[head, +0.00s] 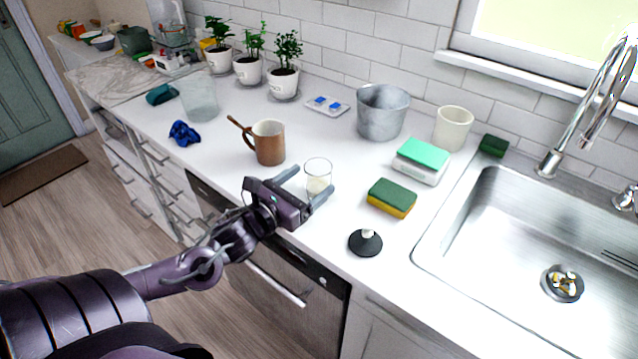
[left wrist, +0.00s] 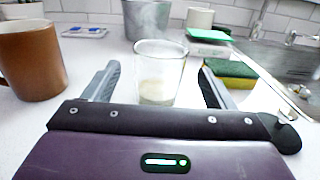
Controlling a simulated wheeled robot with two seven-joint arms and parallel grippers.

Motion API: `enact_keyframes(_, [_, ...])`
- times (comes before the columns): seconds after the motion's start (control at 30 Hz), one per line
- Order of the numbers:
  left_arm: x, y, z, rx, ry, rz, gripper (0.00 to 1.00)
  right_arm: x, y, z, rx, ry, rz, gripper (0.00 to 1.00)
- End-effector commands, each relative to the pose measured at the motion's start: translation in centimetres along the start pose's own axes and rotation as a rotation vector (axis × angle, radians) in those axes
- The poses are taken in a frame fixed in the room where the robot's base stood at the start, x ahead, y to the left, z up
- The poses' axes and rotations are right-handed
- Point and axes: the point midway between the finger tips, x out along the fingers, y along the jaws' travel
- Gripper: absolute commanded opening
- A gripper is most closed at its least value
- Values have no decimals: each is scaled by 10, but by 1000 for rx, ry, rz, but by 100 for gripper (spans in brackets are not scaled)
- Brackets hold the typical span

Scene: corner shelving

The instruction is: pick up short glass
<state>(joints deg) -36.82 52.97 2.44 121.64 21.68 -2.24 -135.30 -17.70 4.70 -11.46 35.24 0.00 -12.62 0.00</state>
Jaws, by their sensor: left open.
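The short glass (head: 318,177) is clear, with something pale in its bottom, and stands upright on the white counter. My left gripper (head: 308,183) is open, low over the counter, with its fingers pointing at the glass. In the left wrist view the glass (left wrist: 159,75) stands ahead, centred between the two spread fingers of the gripper (left wrist: 160,83). I cannot tell whether the fingertips reach past its near side; no contact is visible. My right gripper is not in view.
A brown mug (head: 268,143) stands left of the glass. A green-yellow sponge (head: 391,198) and a black round object (head: 365,243) lie to the right. A metal bucket (head: 381,112) stands behind. The sink (head: 487,262) is at the right.

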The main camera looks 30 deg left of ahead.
Motion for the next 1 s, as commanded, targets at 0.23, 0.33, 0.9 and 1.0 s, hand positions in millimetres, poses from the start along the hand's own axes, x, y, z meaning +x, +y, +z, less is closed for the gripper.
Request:
enact_keyframes(0.23, [15, 1, -1, 0, -3, 2, 78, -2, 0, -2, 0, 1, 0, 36])
enact_keyframes(0.33, [27, 2, -2, -2, -4, 4, 78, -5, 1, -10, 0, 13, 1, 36])
enact_keyframes(0.9, [54, 1, -7, 0, 1, 0, 78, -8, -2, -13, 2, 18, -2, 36])
enact_keyframes(1.0, [54, 1, -7, 0, 1, 0, 67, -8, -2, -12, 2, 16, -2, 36])
